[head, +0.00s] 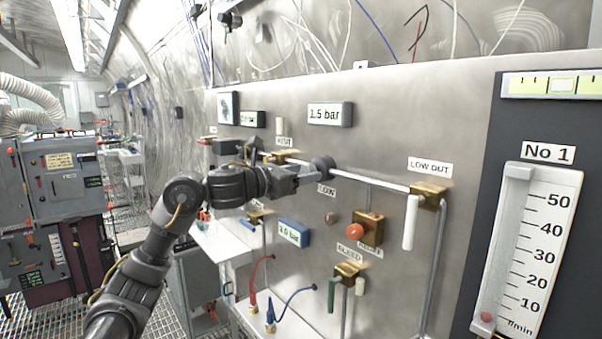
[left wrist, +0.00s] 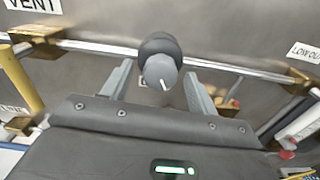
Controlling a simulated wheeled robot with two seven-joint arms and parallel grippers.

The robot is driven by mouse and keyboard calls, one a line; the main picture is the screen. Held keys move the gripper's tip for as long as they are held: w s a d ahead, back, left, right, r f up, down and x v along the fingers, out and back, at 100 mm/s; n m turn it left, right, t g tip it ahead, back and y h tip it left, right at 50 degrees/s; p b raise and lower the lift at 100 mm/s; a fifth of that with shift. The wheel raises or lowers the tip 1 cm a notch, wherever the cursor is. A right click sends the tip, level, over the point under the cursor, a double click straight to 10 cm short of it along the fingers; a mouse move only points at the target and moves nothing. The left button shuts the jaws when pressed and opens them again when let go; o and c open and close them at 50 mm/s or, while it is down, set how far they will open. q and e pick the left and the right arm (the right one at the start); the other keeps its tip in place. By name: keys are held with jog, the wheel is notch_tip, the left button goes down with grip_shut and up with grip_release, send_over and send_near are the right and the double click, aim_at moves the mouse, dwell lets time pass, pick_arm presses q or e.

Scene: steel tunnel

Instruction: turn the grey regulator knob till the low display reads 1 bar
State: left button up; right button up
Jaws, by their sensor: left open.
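The grey regulator knob (head: 322,166) sits on a horizontal pipe on the steel panel. It also shows in the left wrist view (left wrist: 160,62), round and dark grey, with a white pointer line slanting down-right on its lighter face. My left gripper (head: 300,178) is at the knob, coming from the left. In the left wrist view its open fingers (left wrist: 158,76) stand on either side of the knob; I cannot tell whether they touch it. A grey-framed display (head: 330,114) above the knob reads 1.5 bar. My right gripper is not in view.
A blue-framed display (head: 293,233), seemingly 2.0 bar, hangs below. A red knob (head: 355,231) on a brass valve, a white handle (head: 410,222) under LOW OUT and a green-handled valve (head: 347,272) stick out nearby. A No 1 flow gauge (head: 528,240) stands at right.

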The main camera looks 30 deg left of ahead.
pick_arm(q)
jog(key=c, duration=1)
jog(key=n, duration=0.4)
jog(key=shift+n+p, duration=0.3)
jog(key=shift+p, duration=0.05)
jog(key=n+p, duration=0.1)
jog(key=n, duration=0.4)
jog(key=shift+n, duration=0.3)
jog(key=o, duration=1)
